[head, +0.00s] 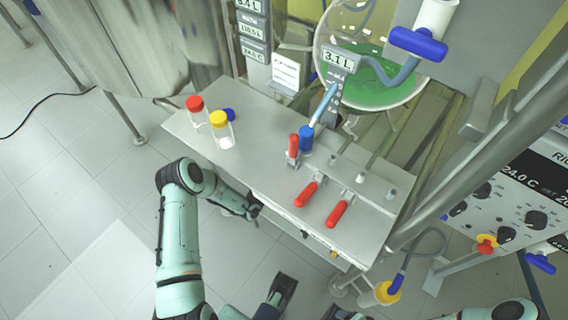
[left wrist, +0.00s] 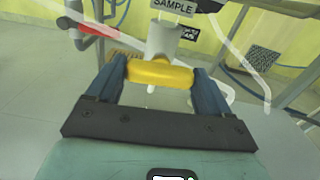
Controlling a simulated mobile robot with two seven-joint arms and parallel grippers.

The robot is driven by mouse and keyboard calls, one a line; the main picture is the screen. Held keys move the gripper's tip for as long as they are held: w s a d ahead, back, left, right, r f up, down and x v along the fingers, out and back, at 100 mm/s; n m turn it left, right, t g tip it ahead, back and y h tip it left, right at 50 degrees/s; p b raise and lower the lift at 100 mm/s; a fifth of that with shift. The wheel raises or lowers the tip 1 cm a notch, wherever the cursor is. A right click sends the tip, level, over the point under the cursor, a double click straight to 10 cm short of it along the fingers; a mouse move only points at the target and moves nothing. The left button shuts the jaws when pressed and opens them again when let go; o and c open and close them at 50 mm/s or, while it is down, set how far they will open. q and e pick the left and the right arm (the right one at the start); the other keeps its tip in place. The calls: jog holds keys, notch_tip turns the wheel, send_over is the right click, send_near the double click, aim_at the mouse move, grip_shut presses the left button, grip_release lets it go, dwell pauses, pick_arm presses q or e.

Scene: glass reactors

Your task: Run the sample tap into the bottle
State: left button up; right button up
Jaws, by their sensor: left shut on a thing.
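My left gripper (left wrist: 160,78) is shut on the yellow tap handle (left wrist: 160,74) in the left wrist view. The handle lies crosswise on a white tap body (left wrist: 163,40), under a "SAMPLE" sign (left wrist: 173,6). In the head view, my left gripper (head: 257,210) is at the bench's front edge, and the handle in it cannot be made out there. On the bench stand a clear bottle with a red cap (head: 195,104) and one with a yellow cap (head: 219,119) and white contents. No bottle is clearly visible below the tap.
The steel bench (head: 265,165) carries red-handled levers (head: 306,195) and a blue cap (head: 228,114). Behind it are a glass vessel (head: 385,90) with green liquid and a steel tank (head: 100,45). A control panel (head: 510,190) is at right.

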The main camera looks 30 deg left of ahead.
pick_arm(q)
jog(key=shift+w+r+m, duration=0.1)
jog(key=shift+m, duration=0.2)
pick_arm(e)
jog(key=shift+s+a+r, duration=0.15)
jog(key=shift+s+r, duration=0.1)
jog(key=shift+s, duration=0.1)
pick_arm(q)
jog(key=o, duration=0.9)
jog(key=shift+o, duration=0.2)
jog(key=s+p, duration=0.2)
jog(key=s, duration=1.1)
jog(key=shift+a, duration=0.45)
pick_arm(e)
jog(key=shift+s+a+r+g, duration=0.2)
jog(key=shift+s+r+g, duration=0.05)
jog(key=shift+s+r, duration=0.3)
jog(key=shift+s+a+r+g, duration=0.2)
jog(key=shift+s+r+g, duration=0.05)
jog(key=shift+s+r, duration=0.3)
pick_arm(q)
jog(key=shift+s, duration=0.1)
